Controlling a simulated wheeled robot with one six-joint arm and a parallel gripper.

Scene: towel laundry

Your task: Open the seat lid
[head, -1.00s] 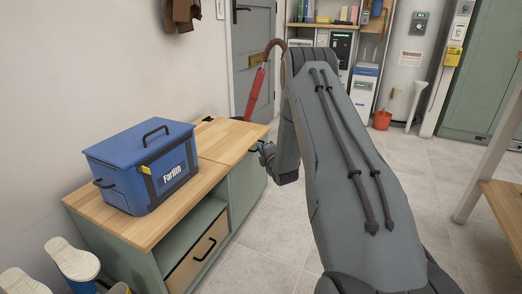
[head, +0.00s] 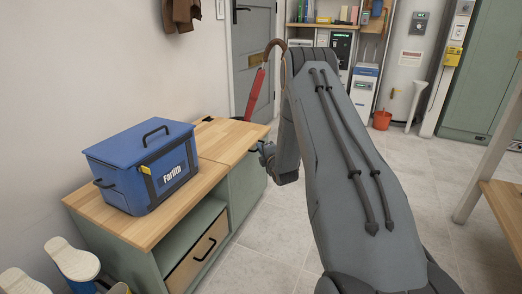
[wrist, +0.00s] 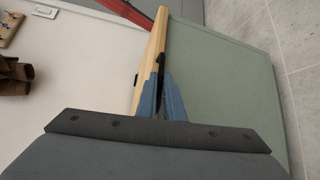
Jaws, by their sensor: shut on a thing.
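The seat lid (head: 230,138) is the light wood right part of the green bench's top. It lies flat and looks closed, with a seam between it and the wood top on the left. In the wrist view the lid (wrist: 153,50) shows as a narrow wood strip above the green panel. My gripper (wrist: 160,83) is at the lid's front edge, with its blue fingers shut on it. A small dark part shows just beyond the fingertips; I cannot tell what it is. In the head view my arm hides most of the gripper (head: 267,152).
A blue box (head: 145,165) stands on the wood top (head: 90,205) left of the lid. A red umbrella (head: 256,92) with a curved handle stands behind the bench. A wall rises along the bench's back. The tiled floor (head: 260,240) in front is clear.

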